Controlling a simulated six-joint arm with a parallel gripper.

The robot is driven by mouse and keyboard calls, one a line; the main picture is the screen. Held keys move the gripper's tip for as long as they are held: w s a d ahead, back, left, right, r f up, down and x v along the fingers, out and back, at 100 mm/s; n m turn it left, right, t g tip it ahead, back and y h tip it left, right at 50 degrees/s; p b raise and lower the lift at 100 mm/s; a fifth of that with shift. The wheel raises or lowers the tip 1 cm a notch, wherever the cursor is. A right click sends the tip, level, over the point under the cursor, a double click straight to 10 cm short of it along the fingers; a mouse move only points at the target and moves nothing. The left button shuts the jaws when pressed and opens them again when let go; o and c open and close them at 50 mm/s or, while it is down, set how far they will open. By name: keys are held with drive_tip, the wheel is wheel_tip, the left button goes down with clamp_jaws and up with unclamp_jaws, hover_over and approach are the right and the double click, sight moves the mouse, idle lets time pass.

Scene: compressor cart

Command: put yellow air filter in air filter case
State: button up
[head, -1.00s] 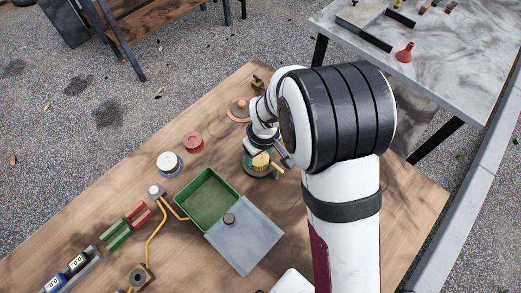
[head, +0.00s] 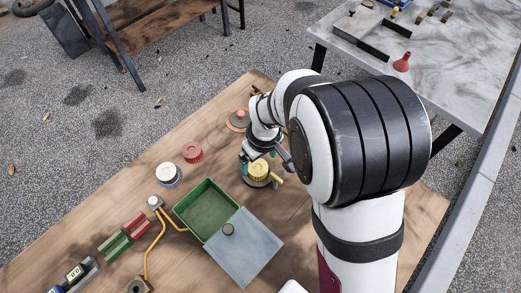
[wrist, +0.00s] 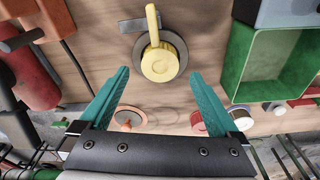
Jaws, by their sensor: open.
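The yellow air filter (head: 259,169) is a ribbed round piece. It sits in a round dark grey holder, which looks like the air filter case (head: 256,184), with a yellow pipe (head: 276,180) at its side. In the wrist view the filter (wrist: 158,63) is inside the grey rim of the case (wrist: 181,61). I cannot tell how deep it sits. My gripper (wrist: 160,74) is open, its two teal fingers apart and empty. In the head view my gripper (head: 264,160) is just above and behind the filter, and part of it is hidden by my arm.
A green open box (head: 208,210) with a grey lid (head: 244,247) lies left of the case. A red cap (head: 192,152), a white cap (head: 169,174) and an orange disc (head: 238,120) are nearby on the wooden table (head: 120,205). A marble table (head: 447,60) stands at the back right.

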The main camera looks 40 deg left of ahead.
sight(262, 172)
wheel_tip(262, 172, up, 8)
drive_tip(key=d+r, duration=0.1)
drive_tip(key=w+d+r+m, duration=0.2)
drive_tip(key=d+r+m, duration=0.15)
drive_tip(key=d, duration=0.55)
drive_tip(key=s+d+r+m, duration=0.1)
drive_tip(key=s+d+m, duration=0.4)
drive_tip(key=d+m, duration=0.4)
drive_tip(key=s+d+r+m, duration=0.2)
drive_tip(key=s+d+m, duration=0.4)
drive_tip(key=d+m, duration=0.3)
drive_tip(key=d, duration=0.3)
drive_tip(key=shift+r, duration=0.15)
